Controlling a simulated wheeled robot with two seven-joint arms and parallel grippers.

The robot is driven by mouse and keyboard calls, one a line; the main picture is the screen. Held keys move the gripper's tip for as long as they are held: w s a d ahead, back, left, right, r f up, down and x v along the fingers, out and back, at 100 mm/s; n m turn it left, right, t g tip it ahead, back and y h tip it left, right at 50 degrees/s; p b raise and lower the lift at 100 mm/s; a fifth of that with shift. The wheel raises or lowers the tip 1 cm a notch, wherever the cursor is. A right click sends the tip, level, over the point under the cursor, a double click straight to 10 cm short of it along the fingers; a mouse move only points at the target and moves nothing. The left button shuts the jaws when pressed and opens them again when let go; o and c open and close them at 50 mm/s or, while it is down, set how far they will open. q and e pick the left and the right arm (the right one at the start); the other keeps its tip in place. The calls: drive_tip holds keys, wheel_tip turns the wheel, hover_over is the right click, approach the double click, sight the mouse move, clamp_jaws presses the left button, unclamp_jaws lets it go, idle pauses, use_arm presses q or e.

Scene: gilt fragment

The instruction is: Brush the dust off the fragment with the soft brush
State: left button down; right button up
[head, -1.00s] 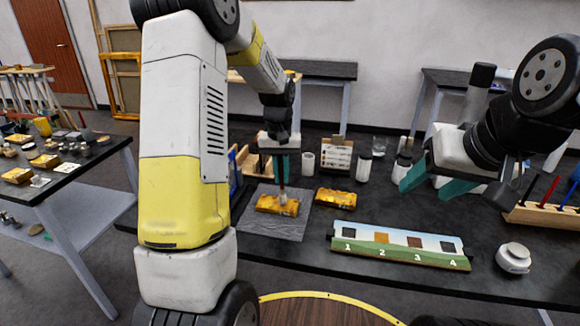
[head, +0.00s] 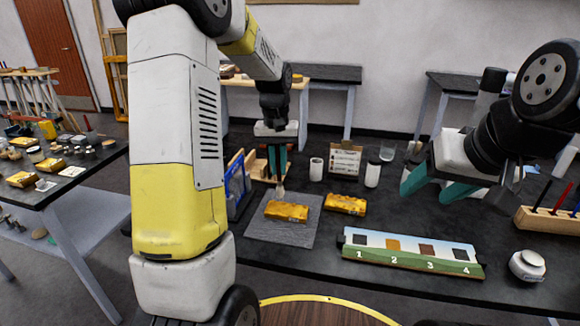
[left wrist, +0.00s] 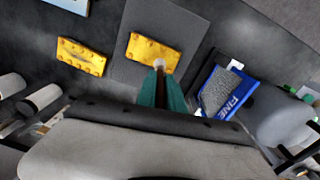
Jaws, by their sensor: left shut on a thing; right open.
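The gilt fragment (head: 287,211) lies on a grey mat (head: 262,231); both also show in the left wrist view, the fragment (left wrist: 152,50) and the mat (left wrist: 120,72). My left gripper (head: 277,176) is shut on the soft brush (head: 280,190), which points down with pale bristles. The bristles (left wrist: 158,64) overlap the fragment's edge in the left wrist view; whether they touch it I cannot tell. Most of the handle is hidden by the fingers. Dust on the fragment is too small to make out. My right gripper (head: 428,190) is open and empty above the table's right part.
A second gilt piece (head: 345,204) lies just right of the mat. A white jar (head: 527,265) and a wooden rack (head: 545,221) are at right.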

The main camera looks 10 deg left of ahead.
use_arm(q)
drive_tip(key=shift+r, duration=1.8)
